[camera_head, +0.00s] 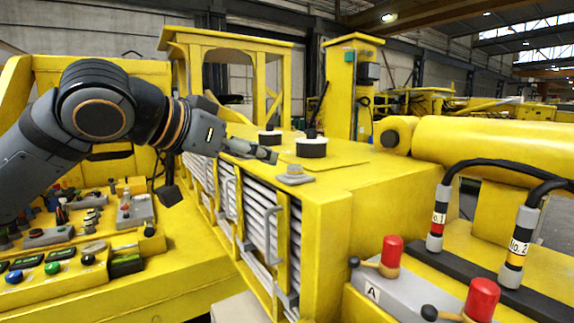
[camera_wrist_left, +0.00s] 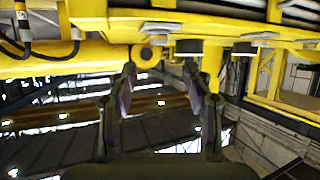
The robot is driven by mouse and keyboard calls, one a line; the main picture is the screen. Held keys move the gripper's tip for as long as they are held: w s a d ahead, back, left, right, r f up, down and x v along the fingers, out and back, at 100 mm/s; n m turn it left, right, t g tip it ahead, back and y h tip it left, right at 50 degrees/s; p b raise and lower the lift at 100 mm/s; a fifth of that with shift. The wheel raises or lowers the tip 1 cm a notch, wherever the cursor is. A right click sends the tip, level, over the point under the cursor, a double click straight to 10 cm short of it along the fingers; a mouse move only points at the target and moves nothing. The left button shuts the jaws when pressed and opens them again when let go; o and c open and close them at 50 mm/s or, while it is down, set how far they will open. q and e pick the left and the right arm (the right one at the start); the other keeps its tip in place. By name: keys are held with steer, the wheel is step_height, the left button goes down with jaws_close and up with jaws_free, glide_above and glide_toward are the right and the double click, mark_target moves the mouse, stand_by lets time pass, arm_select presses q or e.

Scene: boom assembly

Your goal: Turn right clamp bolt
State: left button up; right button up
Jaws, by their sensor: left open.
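A small grey bolt-like fitting on a flat plate (camera_head: 295,175) sits on the front corner of the yellow housing's top (camera_head: 345,172). I cannot tell for sure that it is the right clamp bolt. A similar grey fitting (camera_wrist_left: 159,28) shows at the top of the left wrist view, which looks upside down. My left gripper (camera_head: 262,153) reaches over the housing top from the left, behind and left of the fitting and apart from it. In the left wrist view its two fingers (camera_wrist_left: 162,88) are spread with nothing between them. My right gripper is not in view.
Two round black-and-white caps (camera_head: 311,148) (camera_head: 268,138) stand close to my left gripper. A control panel (camera_head: 80,230) with several buttons lies at left. Red-topped levers (camera_head: 391,252) and hoses (camera_head: 500,165) are at right. A yellow cylinder (camera_head: 490,145) lies behind them.

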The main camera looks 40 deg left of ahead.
mark_target(292, 166)
arm_select(q)
steer(key=p+x, duration=0.1)
steer(key=x, duration=0.2)
steer(key=p+x, duration=0.1)
steer(key=x, duration=0.2)
steer(key=p+x, duration=0.1)
steer(key=x, duration=0.2)
steer(key=shift+w+d+r+p, duration=0.1)
steer(key=shift+r+p, duration=0.15)
steer(key=shift+p, duration=0.15)
steer(key=shift+w+f+p, duration=0.3)
steer(key=shift+w+f, duration=0.05)
steer(key=shift+w, duration=0.05)
steer(key=shift+d, duration=0.1)
steer(key=shift+w, duration=0.1)
jaws_close()
